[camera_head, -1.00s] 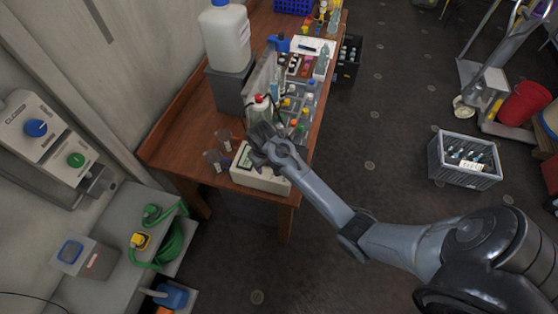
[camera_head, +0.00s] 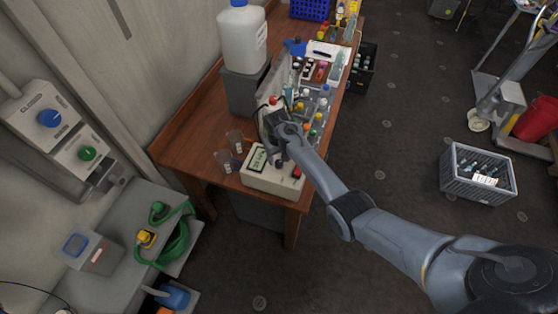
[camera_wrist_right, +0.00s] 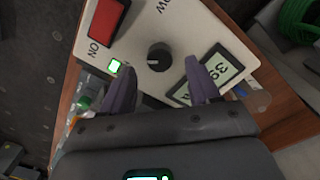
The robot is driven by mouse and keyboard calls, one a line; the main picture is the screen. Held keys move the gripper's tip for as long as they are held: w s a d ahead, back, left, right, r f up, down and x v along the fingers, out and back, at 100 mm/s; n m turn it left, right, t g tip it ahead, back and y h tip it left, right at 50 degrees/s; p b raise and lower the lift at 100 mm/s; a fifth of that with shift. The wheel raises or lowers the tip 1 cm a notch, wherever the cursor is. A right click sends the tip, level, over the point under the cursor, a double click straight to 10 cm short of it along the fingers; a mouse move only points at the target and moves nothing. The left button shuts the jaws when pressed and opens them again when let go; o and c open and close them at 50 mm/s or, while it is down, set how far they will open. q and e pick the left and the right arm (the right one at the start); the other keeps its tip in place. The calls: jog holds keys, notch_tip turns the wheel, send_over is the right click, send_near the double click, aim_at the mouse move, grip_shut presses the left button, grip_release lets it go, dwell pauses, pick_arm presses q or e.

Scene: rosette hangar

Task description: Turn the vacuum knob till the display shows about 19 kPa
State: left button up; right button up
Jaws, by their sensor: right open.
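The pale vacuum unit (camera_head: 270,182) sits on the near end of the wooden bench. Its display (camera_head: 257,160) shows in the head view but is too small to read there. In the right wrist view, the black round knob (camera_wrist_right: 159,57) lies between and just beyond my right gripper's (camera_wrist_right: 160,72) open fingers, with a gap on both sides. The display (camera_wrist_right: 222,68) is partly behind one finger; digits like "39" show, but I cannot read the whole value. In the head view my right gripper (camera_head: 276,150) is over the unit's back edge and the knob is hidden. My left gripper is out of view.
Two clear cups (camera_head: 229,150) stand left of the unit. Bottles and a white jug (camera_head: 243,40) crowd the bench behind. A grey crate (camera_head: 478,172) is on the floor.

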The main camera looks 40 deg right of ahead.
aim_at(279, 162)
jog(key=shift+d+f, duration=0.1)
jog(key=shift+f, duration=1.6)
jog(key=c, duration=1)
jog(key=shift+c, duration=0.2)
